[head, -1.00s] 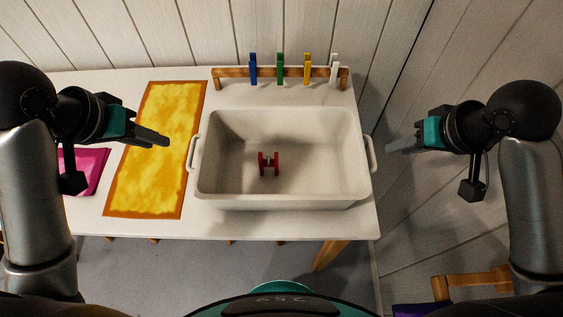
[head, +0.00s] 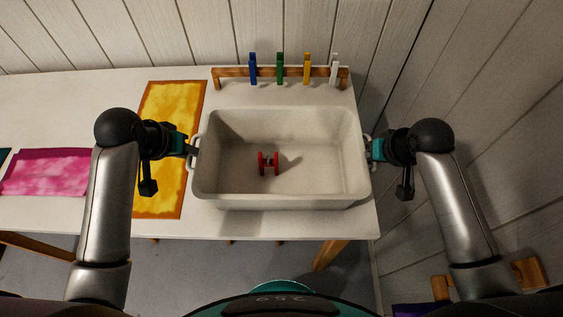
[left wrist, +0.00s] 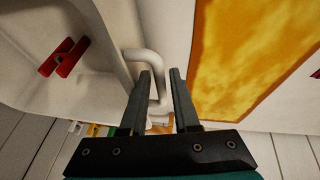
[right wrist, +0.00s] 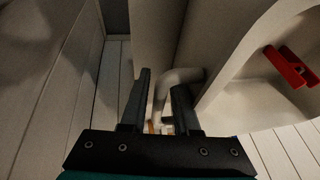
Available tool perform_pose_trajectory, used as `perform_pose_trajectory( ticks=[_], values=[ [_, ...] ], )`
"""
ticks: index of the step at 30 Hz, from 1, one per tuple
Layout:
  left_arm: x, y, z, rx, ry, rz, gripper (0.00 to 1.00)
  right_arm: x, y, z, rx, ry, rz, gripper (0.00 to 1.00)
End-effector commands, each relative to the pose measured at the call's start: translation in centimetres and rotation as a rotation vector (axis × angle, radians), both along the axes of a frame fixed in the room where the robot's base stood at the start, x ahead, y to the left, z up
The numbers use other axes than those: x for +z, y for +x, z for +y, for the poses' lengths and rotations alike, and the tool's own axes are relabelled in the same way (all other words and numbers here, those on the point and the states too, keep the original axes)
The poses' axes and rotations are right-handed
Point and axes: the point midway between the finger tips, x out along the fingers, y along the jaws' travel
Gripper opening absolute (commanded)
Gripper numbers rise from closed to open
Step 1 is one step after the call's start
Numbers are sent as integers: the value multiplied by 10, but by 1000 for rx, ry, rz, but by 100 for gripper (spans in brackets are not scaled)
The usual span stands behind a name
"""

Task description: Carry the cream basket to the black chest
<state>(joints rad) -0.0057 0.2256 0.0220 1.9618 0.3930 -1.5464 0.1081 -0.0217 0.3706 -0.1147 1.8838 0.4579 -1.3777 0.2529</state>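The cream basket (head: 280,198) stands on the white table with a red spool-like piece (head: 268,163) inside it. Its left handle (left wrist: 152,62) lies between the parted fingers of my left gripper (left wrist: 162,80) in the left wrist view. Its right handle (right wrist: 180,76) lies between the parted fingers of my right gripper (right wrist: 161,85) in the right wrist view. In the head view my left gripper (head: 190,149) is at the basket's left end and my right gripper (head: 370,149) at its right end. Both are open around the handles. The black chest is not in view.
A wooden rack (head: 230,74) with blue, green, yellow and white pegs stands behind the basket. A yellow cloth with an orange border (head: 160,195) and a pink cloth (head: 50,172) lie on the table (head: 300,225) to the left. A wooden seat part (head: 530,272) is at lower right.

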Motion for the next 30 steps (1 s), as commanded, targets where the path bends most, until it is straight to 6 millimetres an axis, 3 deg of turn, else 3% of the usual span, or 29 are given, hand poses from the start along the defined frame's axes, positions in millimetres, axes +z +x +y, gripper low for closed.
perform_pose_trajectory(
  ticks=[11, 19, 30],
  values=[
    [-3, 2, -1, -1, 0, 0, 30, -3, 1, 1, 1, 0, -1, 30],
    [-3, 1, -1, 0, 0, 0, 0, -3, 1, 1, 0, 0, -1, 0],
    [-3, 1, -1, 0, 0, 0, 0, -3, 1, 1, 0, 0, -1, 0]
  ],
)
